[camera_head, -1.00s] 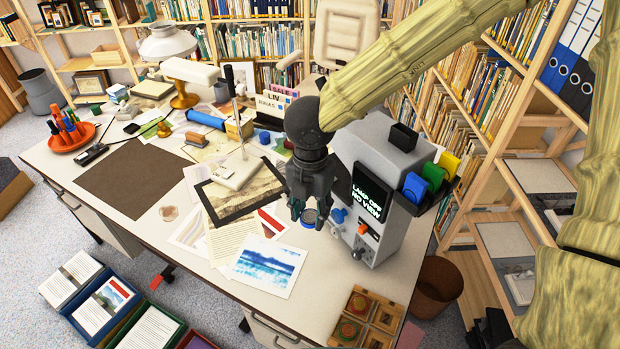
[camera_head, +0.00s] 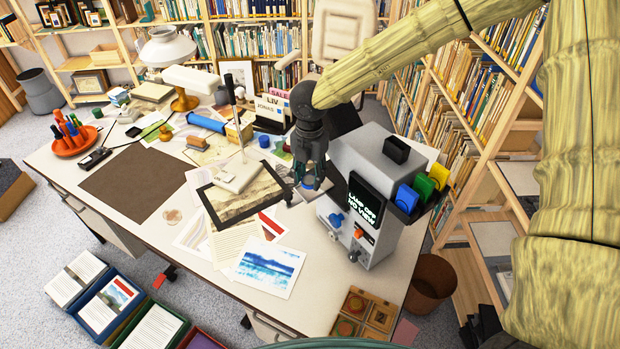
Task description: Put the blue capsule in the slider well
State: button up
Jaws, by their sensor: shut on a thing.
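My gripper (camera_head: 309,184) points down at the left side of the grey viewing machine (camera_head: 374,175). It is shut on the blue capsule (camera_head: 308,183), a small blue bit of which shows between the dark fingers. Just below it, a flat grey plate (camera_head: 317,195) lies beside the machine. This may be the slider, but its well is hidden or too small to make out. I cannot tell whether the capsule touches the plate. The machine's screen (camera_head: 365,199) reads "LAMP OFF NO VIEW".
The machine has a blue knob (camera_head: 336,220), an orange switch (camera_head: 358,233) and coloured blocks on its right side. A dark-framed print (camera_head: 240,197) with a stand lies to the left. A blue seascape print (camera_head: 268,265) lies in front. The brown mat (camera_head: 131,181) is clear.

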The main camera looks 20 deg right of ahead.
aim_at(310, 175)
jog(key=shift+w+d, duration=0.1)
jog(key=shift+w, duration=0.15)
jog(key=shift+f+p, duration=0.2)
jog(key=shift+p, duration=0.2)
jog(key=shift+f+p, duration=0.6)
jog(key=shift+f, duration=0.95)
jog(key=shift+f, duration=0.15)
jog(key=o, duration=1)
jog(key=shift+w, duration=0.1)
notch_tip(310, 175, up, 12)
jog(key=b, duration=0.3)
